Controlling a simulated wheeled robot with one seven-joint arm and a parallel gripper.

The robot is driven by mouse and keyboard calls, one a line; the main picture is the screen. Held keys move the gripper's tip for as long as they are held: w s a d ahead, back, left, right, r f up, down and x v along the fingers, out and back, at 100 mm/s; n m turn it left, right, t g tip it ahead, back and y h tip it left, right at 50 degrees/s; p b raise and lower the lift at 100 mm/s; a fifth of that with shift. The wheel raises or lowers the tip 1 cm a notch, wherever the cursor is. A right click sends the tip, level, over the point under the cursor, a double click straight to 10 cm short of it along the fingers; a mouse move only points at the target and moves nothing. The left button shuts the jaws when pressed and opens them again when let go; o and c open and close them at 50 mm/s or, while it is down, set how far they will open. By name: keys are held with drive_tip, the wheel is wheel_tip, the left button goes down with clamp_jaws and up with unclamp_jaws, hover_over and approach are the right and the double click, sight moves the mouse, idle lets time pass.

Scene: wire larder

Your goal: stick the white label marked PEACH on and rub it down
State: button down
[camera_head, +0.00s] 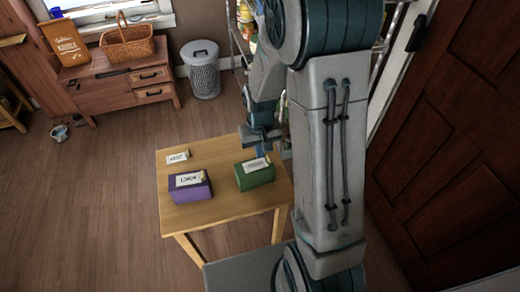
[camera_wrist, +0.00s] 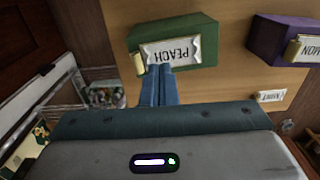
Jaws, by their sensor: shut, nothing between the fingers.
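The white label marked PEACH (camera_wrist: 170,51) lies on the green box (camera_wrist: 204,38), its lettering upside down in the wrist view. Its edges look uneven, and I cannot tell whether it is flat all over. In the head view the label (camera_head: 257,163) is on the top of the green box (camera_head: 256,178). My gripper (camera_wrist: 159,69) is shut and empty, its blue fingertips at the label's near edge and overlapping it in the wrist view. I cannot tell whether they touch.
A purple box (camera_head: 189,190) with a LEMON label (camera_head: 188,180) stands left of the green box. Another small white label (camera_head: 177,157) lies at the table's back left. The wooden table (camera_head: 222,208) is clear along its front. A wire rack (camera_wrist: 60,100) stands close by.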

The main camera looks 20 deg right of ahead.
sight(260, 163)
drive_tip(key=shift+f+b, duration=1.35)
drive_tip(key=shift+f, duration=0.4)
drive_tip(key=shift+a, duration=0.1)
drive_tip(key=shift+s+a, duration=0.15)
drive_tip(key=shift+a, duration=0.85)
drive_tip(key=shift+s+a, duration=0.1)
drive_tip(key=shift+a, duration=0.9)
drive_tip(key=shift+r, duration=0.1)
wheel_tip(260, 163, up, 7)
drive_tip(key=p, duration=0.5)
